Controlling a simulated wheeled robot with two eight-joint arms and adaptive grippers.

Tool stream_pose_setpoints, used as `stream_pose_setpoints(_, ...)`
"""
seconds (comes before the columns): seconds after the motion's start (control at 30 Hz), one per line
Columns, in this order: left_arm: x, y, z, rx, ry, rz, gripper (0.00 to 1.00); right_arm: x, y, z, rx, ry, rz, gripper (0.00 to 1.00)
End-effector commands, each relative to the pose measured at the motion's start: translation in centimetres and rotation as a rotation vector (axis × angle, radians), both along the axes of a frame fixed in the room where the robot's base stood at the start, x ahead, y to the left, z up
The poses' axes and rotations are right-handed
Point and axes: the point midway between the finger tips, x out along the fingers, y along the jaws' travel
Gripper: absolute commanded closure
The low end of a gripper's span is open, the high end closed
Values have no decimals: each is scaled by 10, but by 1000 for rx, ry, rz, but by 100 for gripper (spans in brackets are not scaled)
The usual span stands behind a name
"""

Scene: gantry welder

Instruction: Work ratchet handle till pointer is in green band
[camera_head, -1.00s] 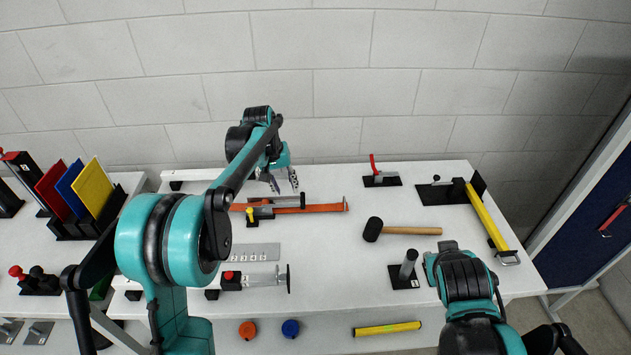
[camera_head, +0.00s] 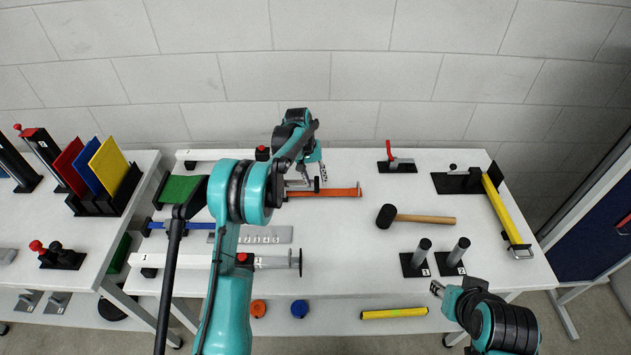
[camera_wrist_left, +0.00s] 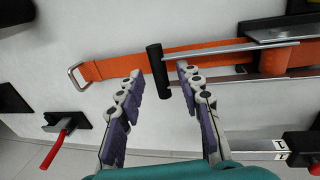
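The orange strap (camera_head: 335,192) runs across the white table, with its metal ratchet partly hidden behind my left arm. The ratchet handle shows in the left wrist view as metal bars (camera_wrist_left: 215,50) ending in a black crossbar grip (camera_wrist_left: 157,72). My left gripper (camera_head: 312,172) is above the strap near the handle's end. In the left wrist view its fingers (camera_wrist_left: 159,72) are spread apart, with the black grip between the fingertips and a gap visible on each side. My right gripper (camera_head: 437,288) is at the table's front right, away from the strap. I cannot make out a pointer or green band.
A yellow bar (camera_head: 505,210) lies at the right edge. A numbered plate (camera_head: 270,234) lies in front. Coloured panels (camera_head: 106,164) stand on the left table.

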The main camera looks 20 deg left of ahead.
Motion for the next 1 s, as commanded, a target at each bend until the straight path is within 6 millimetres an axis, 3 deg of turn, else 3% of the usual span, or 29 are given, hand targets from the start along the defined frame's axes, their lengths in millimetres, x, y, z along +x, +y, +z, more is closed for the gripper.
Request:
stream_pose_setpoints(0.27, 0, 0, -2, 0, 0, 0, 64, 0, 0, 0, 0, 0, 0, 64)
stream_pose_setpoints(0.4, 0, 0, -2, 0, 0, 0, 98, 0, 0, 0, 0, 0, 0, 64)
stream_pose_setpoints(0.43, 0, 0, -2, 0, 0, 0, 100, 0, 0, 0, 0, 0, 0, 64)
stream_pose_setpoints(0.77, 0, 1, 0, -15, -4, 0, 100, 0, 0, 0, 0, 0, 0, 64)
stream_pose_setpoints(1.0, -1, 7, 13, -109, -32, 3, 100, 0, 0, 2, 0, 0, 0, 64)
